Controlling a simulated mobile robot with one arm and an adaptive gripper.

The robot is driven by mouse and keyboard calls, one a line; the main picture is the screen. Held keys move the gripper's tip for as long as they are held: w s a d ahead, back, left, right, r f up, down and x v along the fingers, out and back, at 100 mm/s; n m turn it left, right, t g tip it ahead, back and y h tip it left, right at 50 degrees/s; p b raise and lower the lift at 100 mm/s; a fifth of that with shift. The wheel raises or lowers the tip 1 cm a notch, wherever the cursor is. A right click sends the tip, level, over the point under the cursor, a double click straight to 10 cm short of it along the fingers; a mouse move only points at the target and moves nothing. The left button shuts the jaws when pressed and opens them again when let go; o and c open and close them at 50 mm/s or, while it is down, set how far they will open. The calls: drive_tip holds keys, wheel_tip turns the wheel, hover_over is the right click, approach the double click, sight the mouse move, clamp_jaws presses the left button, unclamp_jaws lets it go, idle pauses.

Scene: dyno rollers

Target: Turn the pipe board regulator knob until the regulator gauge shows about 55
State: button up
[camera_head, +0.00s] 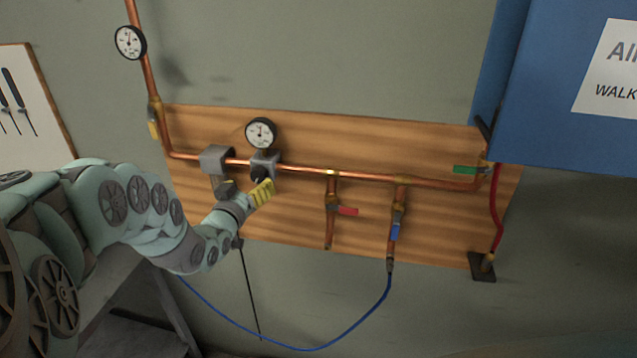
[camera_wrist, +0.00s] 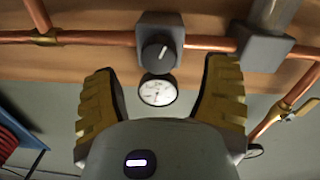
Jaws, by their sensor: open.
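The wooden pipe board (camera_head: 430,240) hangs on the wall with copper pipes across it. The regulator is a grey block (camera_head: 266,161) with a dark round knob (camera_head: 258,174) on its front. In the wrist view the knob (camera_wrist: 156,53) shows a light pointer line and lies ahead of the fingers. The regulator gauge (camera_head: 261,133) is round and white-faced with a black rim; it also shows in the wrist view (camera_wrist: 157,91), but its reading is too small to tell. My gripper (camera_head: 263,190) has yellow fingers, spread wide in the wrist view (camera_wrist: 166,90). It is open and empty, close to the knob.
A second grey block (camera_head: 217,158) sits left of the regulator. Red (camera_head: 347,211), blue (camera_head: 395,231) and green (camera_head: 465,170) valve handles are on the right. A blue hose (camera_head: 300,347) hangs below. Another gauge (camera_head: 130,42) is at the upper left. A blue cabinet (camera_head: 550,80) stands at right.

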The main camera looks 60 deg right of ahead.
sight(256, 178)
drive_tip(key=shift+x, duration=1.15)
drive_tip(key=shift+s+d, duration=0.15)
drive_tip(key=shift+d, duration=0.15)
drive_tip(key=shift+b+x, duration=0.3)
drive_tip(key=shift+x, duration=0.55)
drive_tip(key=shift+o, duration=0.2)
drive_tip(key=shift+r, duration=0.1)
drive_tip(key=shift+a, duration=0.1)
drive_tip(key=c, duration=1.3)
drive_tip(key=shift+o, duration=0.2)
drive_tip(key=shift+w, duration=0.2)
drive_tip(key=shift+n+b, duration=0.3)
drive_tip(key=shift+b, duration=0.05)
